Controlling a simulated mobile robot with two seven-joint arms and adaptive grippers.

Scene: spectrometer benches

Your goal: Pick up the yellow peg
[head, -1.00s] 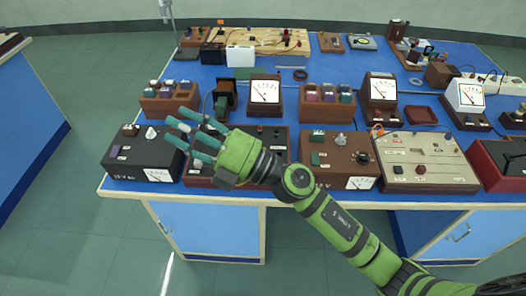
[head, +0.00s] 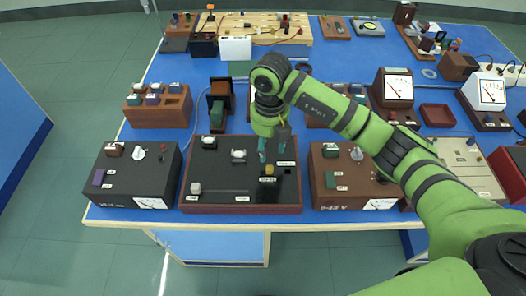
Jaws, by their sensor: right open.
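A small yellow peg (head: 268,169) stands on the dark top panel of the middle box (head: 230,188) near the front of the bench. My right gripper (head: 272,153) points down over the right half of that panel. Its teal fingers are apart, with nothing seen between them. In the picture the fingertips are just behind and above the peg. I cannot tell their exact height over it. My left gripper is not in view.
A black meter box (head: 130,175) is on the left and a brown one (head: 345,180) on the right. My right arm covers things at the right.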

